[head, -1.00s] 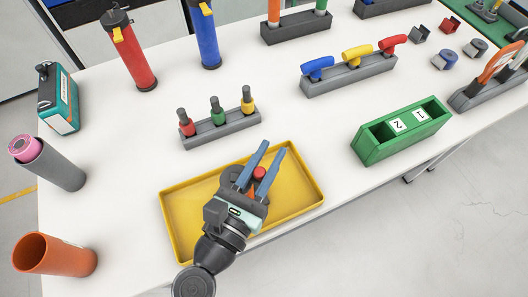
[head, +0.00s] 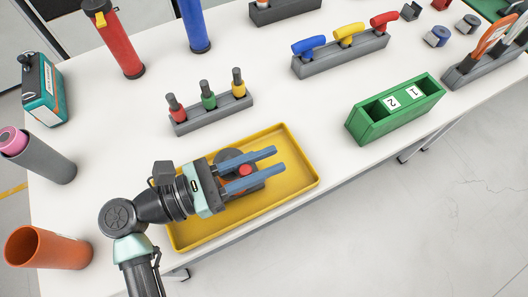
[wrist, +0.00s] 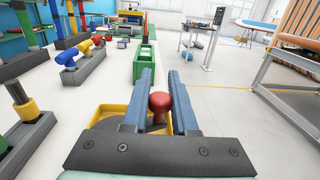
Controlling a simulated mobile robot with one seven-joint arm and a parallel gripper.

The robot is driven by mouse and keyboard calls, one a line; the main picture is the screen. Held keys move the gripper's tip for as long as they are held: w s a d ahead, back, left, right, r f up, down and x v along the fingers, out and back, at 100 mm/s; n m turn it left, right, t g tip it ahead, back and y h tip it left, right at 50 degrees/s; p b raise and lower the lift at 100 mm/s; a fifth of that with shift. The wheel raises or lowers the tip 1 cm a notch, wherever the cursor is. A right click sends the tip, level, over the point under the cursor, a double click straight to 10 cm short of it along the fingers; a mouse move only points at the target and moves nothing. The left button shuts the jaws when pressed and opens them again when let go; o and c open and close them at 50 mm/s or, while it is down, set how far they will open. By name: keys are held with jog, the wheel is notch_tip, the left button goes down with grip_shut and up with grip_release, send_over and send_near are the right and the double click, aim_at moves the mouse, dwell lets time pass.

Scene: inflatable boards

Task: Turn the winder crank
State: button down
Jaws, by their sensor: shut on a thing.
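The winder (head: 232,156) is a dark grey round body in the yellow tray (head: 296,206), partly hidden under my gripper. Its crank has a red knob (head: 246,170), which also shows in the wrist view (wrist: 159,108). My gripper (head: 279,162) reaches over the tray from the left, its two blue fingers pointing right. The fingers (wrist: 160,72) lie on either side of the red knob and are shut on it, with the tips extending past it. The lower part of the crank is hidden.
A grey rack with red, green and yellow pegs (head: 208,96) stands just behind the tray. A green box marked 1 and 2 (head: 368,124) is to the right. An orange cup (head: 45,248) and grey tube (head: 45,160) stand left. The table's front edge is close to the tray.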

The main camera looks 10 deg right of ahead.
jog(key=shift+s+a+f+m+g+y+b, duration=0.1)
jog(key=shift+s+a+m+g+y+b, duration=0.5)
jog(key=shift+m+g+b, duration=1.5)
jog(key=shift+s+a+r+m+g+y+b, duration=0.1)
jog(key=shift+s+a+m+g+y+b, duration=0.5)
jog(key=shift+m+g+b, duration=1.45)
jog(key=shift+s+a+f+m+g+y+b, duration=0.1)
jog(key=shift+s+a+m+g+y+b, duration=0.6)
jog(key=shift+g+b, duration=2.45)
jog(key=shift+w+a+m+g+h+p, duration=0.2)
jog(key=shift+w+m+g+h+p, duration=0.1)
jog(key=shift+m+g+p, duration=0.15)
jog(key=shift+s, duration=0.1)
jog(key=c, duration=0.7)
grip_release()
notch_tip(320, 180, up, 10)
jog(key=p, duration=0.2)
jog(key=shift+p, duration=0.35)
